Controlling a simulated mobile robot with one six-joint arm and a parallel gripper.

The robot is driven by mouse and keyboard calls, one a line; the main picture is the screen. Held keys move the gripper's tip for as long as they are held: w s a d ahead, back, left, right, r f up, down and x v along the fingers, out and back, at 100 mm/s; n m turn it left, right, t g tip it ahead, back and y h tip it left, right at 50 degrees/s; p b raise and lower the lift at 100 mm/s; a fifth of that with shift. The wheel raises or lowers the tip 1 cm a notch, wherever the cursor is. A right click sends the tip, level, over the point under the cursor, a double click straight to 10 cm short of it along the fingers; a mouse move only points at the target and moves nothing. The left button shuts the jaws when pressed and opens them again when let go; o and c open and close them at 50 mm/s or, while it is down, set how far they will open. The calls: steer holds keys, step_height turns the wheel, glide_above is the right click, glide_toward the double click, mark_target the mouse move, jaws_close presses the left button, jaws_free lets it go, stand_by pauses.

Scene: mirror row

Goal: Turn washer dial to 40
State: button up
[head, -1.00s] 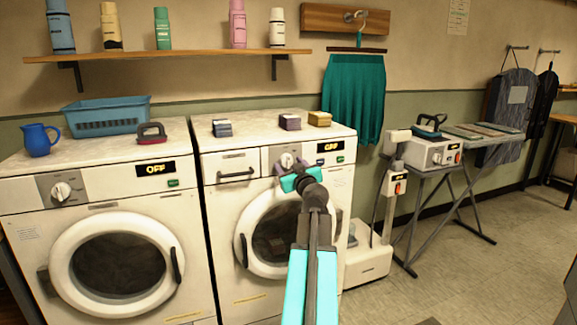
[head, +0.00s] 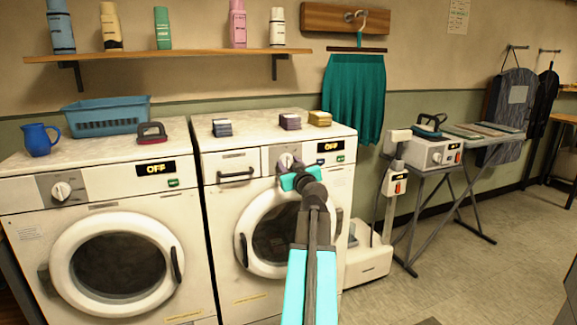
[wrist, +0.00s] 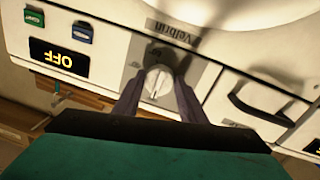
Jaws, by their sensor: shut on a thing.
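Two white washers stand side by side in the head view, a left one (head: 40,232) and a right one (head: 340,190). My gripper (head: 288,168) is at the control panel of the right washer. In the wrist view my gripper (wrist: 157,88) has its two dark fingers on either side of the round, light dial (wrist: 157,79), shut on it. The dial's markings are mostly hidden or too small to read. The right washer's display (head: 330,146) reads OFF; it shows upside down in the wrist view (wrist: 58,60). The left washer has its own dial (head: 61,191).
The right washer's drawer handle (head: 236,175) is left of the dial. Its round door (head: 270,235) lies below, behind my arm. An ironing station (head: 432,153) stands to the right. Open floor (head: 480,270) lies at the lower right.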

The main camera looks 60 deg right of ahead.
steer(key=shift+m, duration=0.5)
steer(key=m, duration=0.2)
steer(key=m+p, duration=0.1)
steer(key=shift+w+a+r+m, duration=0.1)
steer(key=shift+r+m, duration=0.05)
steer(key=shift+m, duration=0.25)
steer(key=m+y+p, duration=0.1)
steer(key=m, duration=0.3)
steer(key=shift+r+m+p, duration=0.15)
steer(key=shift+m+p, duration=0.2)
steer(key=shift+m, duration=0.05)
steer(key=m+p, duration=0.2)
steer(key=m, duration=0.3)
steer(key=shift+r+y, duration=0.15)
steer(key=shift+y, duration=0.15)
steer(key=m+p, duration=0.2)
steer(key=m, duration=0.1)
steer(key=shift+m, duration=0.4)
steer(key=o, duration=1.1)
steer(key=shift+c, duration=0.2)
